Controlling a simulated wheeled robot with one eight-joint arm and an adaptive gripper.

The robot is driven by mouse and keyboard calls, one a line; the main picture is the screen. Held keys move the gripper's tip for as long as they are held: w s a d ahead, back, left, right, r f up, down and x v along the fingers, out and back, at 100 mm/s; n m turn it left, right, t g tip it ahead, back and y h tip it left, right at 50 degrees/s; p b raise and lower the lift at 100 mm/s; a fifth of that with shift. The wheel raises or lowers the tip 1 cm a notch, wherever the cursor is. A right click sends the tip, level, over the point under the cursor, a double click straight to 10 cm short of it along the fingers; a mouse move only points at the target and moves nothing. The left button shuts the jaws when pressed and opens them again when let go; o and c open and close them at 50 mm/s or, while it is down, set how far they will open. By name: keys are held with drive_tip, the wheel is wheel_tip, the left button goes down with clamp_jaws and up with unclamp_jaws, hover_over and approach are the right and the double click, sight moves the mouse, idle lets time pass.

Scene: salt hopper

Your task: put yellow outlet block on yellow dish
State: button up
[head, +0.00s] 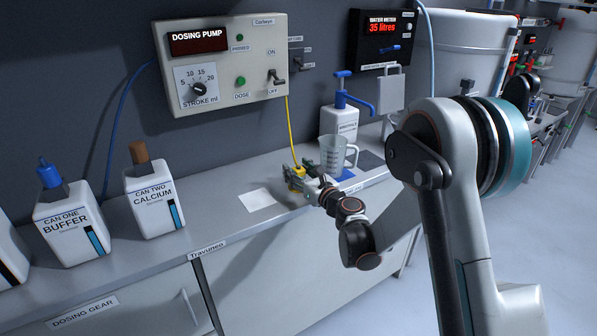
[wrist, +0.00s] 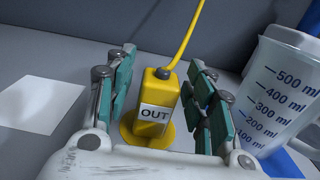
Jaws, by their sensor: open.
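The yellow outlet block (wrist: 158,105), labelled OUT, stands upright with a yellow tube rising from its top. It appears to stand on the round yellow dish (wrist: 128,137), whose rim shows around its base. In the head view the block (head: 296,174) is small and partly hidden by my gripper (head: 306,180). In the wrist view my gripper (wrist: 161,108) is open. Its green-padded fingers are on either side of the block, with gaps visible on both sides. The dish's near part is hidden by my gripper.
A clear measuring jug (wrist: 277,95) stands close to the right finger, on a blue mat (wrist: 278,163). A white square (wrist: 40,103) lies left on the counter. The pump box (head: 222,63) hangs above. A pump bottle (head: 340,122) stands behind the jug.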

drive_tip(key=shift+r, duration=0.1)
drive_tip(key=shift+s+d+r, duration=0.1)
drive_tip(key=shift+s+r, duration=0.05)
drive_tip(key=p+v, duration=0.3)
drive_tip(key=v, duration=0.9)
drive_tip(key=s+d+r+n+g+h, duration=0.3)
drive_tip(key=s+r+n+g, duration=0.2)
drive_tip(key=s+r+n, duration=0.85)
drive_tip(key=s+d+f+n+g+h, duration=0.1)
drive_tip(key=s+d+f+n+h, duration=0.1)
drive_tip(key=s+d+n, duration=0.4)
drive_tip(key=s+d+f+n+g+h, duration=0.2)
drive_tip(key=s+d+n+h, duration=0.3)
drive_tip(key=s, duration=0.9)
drive_tip(key=d+f+n, duration=0.1)
drive_tip(key=d+n, duration=0.1)
drive_tip(key=n, duration=0.2)
drive_tip(key=shift+d+n, duration=0.15)
drive_tip(key=shift+n, duration=0.2)
drive_tip(key=shift+s+f, duration=0.1)
drive_tip(key=shift+f, duration=0.05)
